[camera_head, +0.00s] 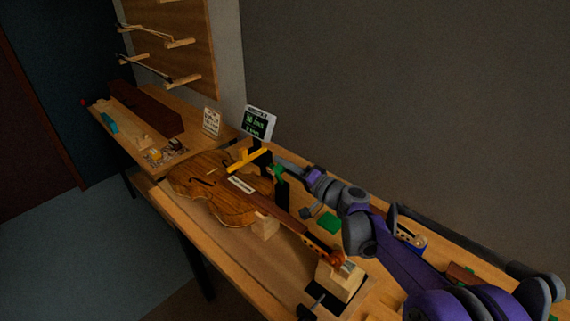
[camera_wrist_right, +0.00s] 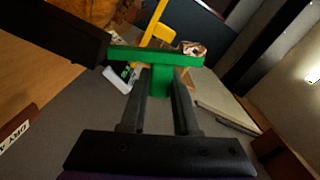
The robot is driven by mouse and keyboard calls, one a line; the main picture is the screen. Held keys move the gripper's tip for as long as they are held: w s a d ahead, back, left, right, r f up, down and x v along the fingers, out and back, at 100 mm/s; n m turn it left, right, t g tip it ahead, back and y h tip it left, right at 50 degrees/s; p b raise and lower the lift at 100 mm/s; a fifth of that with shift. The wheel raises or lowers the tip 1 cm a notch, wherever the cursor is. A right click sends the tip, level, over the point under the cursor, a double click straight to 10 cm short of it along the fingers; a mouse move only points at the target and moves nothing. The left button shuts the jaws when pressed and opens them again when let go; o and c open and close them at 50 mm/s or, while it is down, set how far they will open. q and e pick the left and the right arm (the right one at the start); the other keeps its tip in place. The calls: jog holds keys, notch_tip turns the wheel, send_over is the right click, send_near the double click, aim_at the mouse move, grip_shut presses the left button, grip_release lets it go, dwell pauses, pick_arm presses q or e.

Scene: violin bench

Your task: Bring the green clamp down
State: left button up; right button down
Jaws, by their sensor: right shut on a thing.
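In the right wrist view the clamp's green T-shaped part (camera_wrist_right: 155,56) sits between the two fingers (camera_wrist_right: 160,85). A dark bar extends from it to the upper left. The violin (camera_head: 215,190) lies on the bench with a small white label on it. I cannot tell whether the clamp touches the violin. My left gripper is not in view.
A yellow clamp (camera_head: 247,159) stands close beside the green one, also in the right wrist view (camera_wrist_right: 157,25). A small display (camera_head: 258,123) stands behind. A green block (camera_head: 329,222) lies under my right arm. A wooden support (camera_head: 340,281) sits by the scroll.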

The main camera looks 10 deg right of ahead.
jog(key=c, duration=0.6)
grip_release()
jog(key=shift+c, duration=0.2)
jog(key=shift+s+d, duration=0.1)
jog(key=v, duration=1)
jog(key=shift+s+d+b, duration=0.2)
jog(key=shift+s+b, duration=0.05)
jog(key=shift+b, duration=0.2)
